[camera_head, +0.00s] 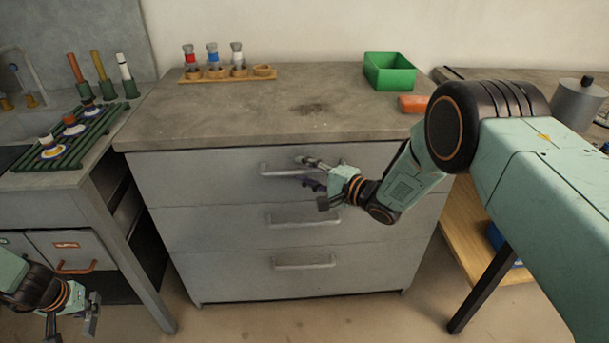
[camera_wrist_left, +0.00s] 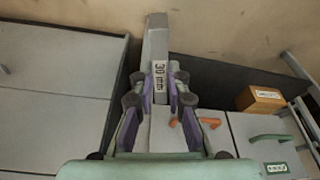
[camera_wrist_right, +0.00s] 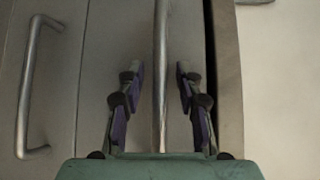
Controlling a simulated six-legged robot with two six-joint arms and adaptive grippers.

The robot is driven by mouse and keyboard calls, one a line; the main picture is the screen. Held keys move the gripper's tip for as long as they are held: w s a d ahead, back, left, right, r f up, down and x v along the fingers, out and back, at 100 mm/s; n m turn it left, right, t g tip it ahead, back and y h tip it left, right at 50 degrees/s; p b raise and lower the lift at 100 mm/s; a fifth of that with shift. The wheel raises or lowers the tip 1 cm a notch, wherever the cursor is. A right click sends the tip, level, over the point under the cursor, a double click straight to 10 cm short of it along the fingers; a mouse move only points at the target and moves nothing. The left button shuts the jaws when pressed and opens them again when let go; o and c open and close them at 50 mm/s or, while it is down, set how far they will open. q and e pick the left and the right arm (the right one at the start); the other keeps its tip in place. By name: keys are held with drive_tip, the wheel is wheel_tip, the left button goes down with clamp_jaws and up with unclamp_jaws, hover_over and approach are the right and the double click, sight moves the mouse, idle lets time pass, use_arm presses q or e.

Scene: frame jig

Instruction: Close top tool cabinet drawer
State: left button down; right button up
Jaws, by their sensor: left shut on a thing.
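The grey tool cabinet (camera_head: 290,110) stands in the middle of the head view with three drawers. The top drawer (camera_head: 200,175) looks roughly flush with the drawers below; a small opening cannot be ruled out. My right gripper (camera_head: 313,178) is at the top drawer's handle (camera_head: 275,170). In the right wrist view the handle bar (camera_wrist_right: 160,60) runs between the two open fingers (camera_wrist_right: 160,85), with space on both sides. My left gripper (camera_head: 82,308) is low at the left, away from the cabinet. It is shut on a grey block marked 30 mm (camera_wrist_left: 156,42).
A bench with a green rack (camera_head: 70,140) stands left. A wooden shelf (camera_head: 475,235) is at right. Floor in front is clear.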

drive_tip(key=v, duration=1.1)
drive_tip(key=shift+s+d+r, duration=0.2)
drive_tip(key=shift+s, duration=0.05)
drive_tip(key=s+d+f+n+g+h, duration=0.2)
drive_tip(key=s+d+f+n+h, duration=0.15)
drive_tip(key=s+f, duration=0.45)
drive_tip(key=s+d+f+n+g+h, duration=0.25)
drive_tip(key=s+f+n+h, duration=0.2)
drive_tip(key=s+f, duration=0.3)
drive_tip(key=s+d+f+n+g+h, duration=0.1)
drive_tip(key=s+g+h, duration=0.1)
drive_tip(key=s, duration=1.1)
drive_tip(key=s+d+f+n+g+h, duration=0.1)
drive_tip(key=s+g, duration=0.4)
drive_tip(key=s, duration=0.8)
drive_tip(key=shift+s+d+f+h, duration=0.15)
drive_tip(key=shift+d+f+h, duration=0.25)
drive_tip(key=shift+d+f, duration=0.2)
